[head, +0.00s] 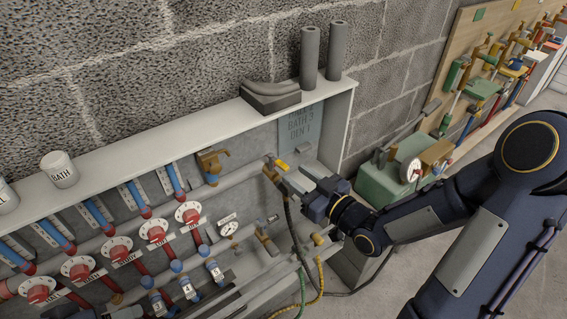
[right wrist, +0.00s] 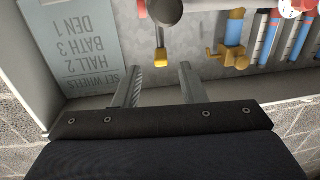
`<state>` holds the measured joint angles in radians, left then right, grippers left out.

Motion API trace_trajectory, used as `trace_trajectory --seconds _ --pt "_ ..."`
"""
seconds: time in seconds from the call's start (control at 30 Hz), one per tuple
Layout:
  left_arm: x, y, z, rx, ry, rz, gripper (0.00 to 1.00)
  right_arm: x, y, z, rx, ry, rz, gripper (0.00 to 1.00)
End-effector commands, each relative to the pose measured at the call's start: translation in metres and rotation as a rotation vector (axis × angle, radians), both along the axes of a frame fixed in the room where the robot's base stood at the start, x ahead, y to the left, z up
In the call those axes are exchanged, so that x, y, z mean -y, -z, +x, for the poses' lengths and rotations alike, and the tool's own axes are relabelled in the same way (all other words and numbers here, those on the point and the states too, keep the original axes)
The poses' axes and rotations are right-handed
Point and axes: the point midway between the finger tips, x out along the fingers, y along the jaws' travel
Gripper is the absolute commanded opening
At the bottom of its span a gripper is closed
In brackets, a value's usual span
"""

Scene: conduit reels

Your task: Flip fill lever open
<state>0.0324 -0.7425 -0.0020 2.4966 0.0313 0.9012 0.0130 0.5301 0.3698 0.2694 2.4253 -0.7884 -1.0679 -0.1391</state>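A small lever with a yellow end (right wrist: 160,56), which looks like the fill lever, hangs from a grey pipe fitting in the right wrist view. Its yellow part also shows in the head view (head: 281,164), at the right end of the upper pipe. My right gripper (head: 299,180) is at this end of the manifold. In the right wrist view its two fingers (right wrist: 160,76) stand apart with nothing between them. The yellow end lies just past the fingertips, roughly centred between them; contact cannot be told.
A brass valve (head: 212,160) sits left along the pipe. Red-and-white dials (head: 153,231) and blue valves (head: 187,290) fill the cabinet's left. A sign (head: 297,125) hangs behind my gripper. The cabinet's shelf (head: 190,140) and side wall bound the space. A dark hose hangs below.

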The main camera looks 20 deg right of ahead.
Motion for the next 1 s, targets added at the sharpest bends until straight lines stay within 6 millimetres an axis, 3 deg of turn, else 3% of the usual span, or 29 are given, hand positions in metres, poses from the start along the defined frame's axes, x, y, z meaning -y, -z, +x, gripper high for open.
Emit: trace_trajectory --seconds 0.17,0.6,0.93,1.0 --pt "0.000 -0.002 0.000 0.000 0.000 0.000 0.56 -0.008 -0.002 0.011 0.020 -0.010 0.018 0.37" --pt "0.000 -0.009 0.000 0.000 0.000 0.000 0.56 -0.034 -0.002 0.065 0.019 -0.006 0.016 0.37" --pt "0.000 -0.009 0.000 0.000 0.000 0.000 0.56 -0.037 -0.001 0.069 0.017 -0.005 0.015 0.37" --pt "0.000 -0.009 0.000 0.000 0.000 0.000 0.56 -0.036 -0.001 0.069 0.017 -0.005 0.015 0.29"
